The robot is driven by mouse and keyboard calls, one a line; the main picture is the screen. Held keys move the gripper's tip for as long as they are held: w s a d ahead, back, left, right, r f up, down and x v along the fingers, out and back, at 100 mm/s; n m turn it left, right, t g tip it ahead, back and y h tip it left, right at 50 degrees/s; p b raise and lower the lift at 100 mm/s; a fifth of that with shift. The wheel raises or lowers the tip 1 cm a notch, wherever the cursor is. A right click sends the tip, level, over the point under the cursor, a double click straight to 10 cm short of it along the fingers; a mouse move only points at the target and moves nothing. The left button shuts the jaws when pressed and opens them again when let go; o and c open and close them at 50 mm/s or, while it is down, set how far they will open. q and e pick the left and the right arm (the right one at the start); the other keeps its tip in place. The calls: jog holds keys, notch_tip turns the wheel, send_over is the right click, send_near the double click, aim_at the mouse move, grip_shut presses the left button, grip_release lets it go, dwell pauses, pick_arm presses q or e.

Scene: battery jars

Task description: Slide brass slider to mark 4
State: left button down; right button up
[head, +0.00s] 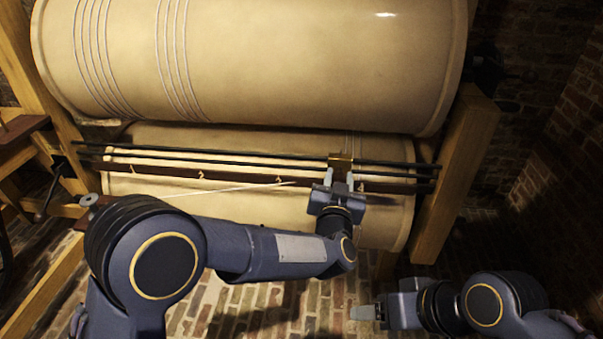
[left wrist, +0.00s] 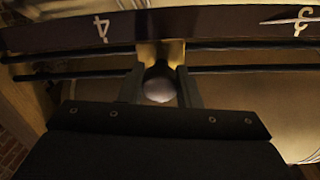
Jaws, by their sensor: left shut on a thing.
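The brass slider (head: 341,162) sits on two dark horizontal rods in front of the lower cream jar. My left gripper (head: 340,184) is shut on the slider's round knob, which shows between the fingers in the left wrist view (left wrist: 159,86). In the left wrist view the slider (left wrist: 160,50) is between mark 4 (left wrist: 101,28) and mark 3 (left wrist: 303,20), clearly nearer 4. My right gripper (head: 367,312) is low, apart from the rods; its opening is unclear.
Large cream jars (head: 250,60) lie one above the other behind the rods. A wooden post (head: 455,170) stands at the right end. A thin pale rod (head: 235,188) slants up to near mark 3. Brick floor and wall surround the frame.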

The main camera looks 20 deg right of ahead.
aim_at(365, 182)
pick_arm(q)
jog(key=d, duration=0.1)
jog(key=s+d, duration=0.1)
jog(key=d, duration=0.1)
jog(key=s+d+p, duration=0.1)
jog(key=d, duration=0.1)
jog(key=shift+s+d, duration=0.1)
jog(key=shift+d, duration=0.25)
jog(key=shift+s, duration=0.1)
jog(key=c, duration=1.1)
grip_release()
jog(key=shift+d, duration=0.15)
jog(key=shift+o, duration=0.2)
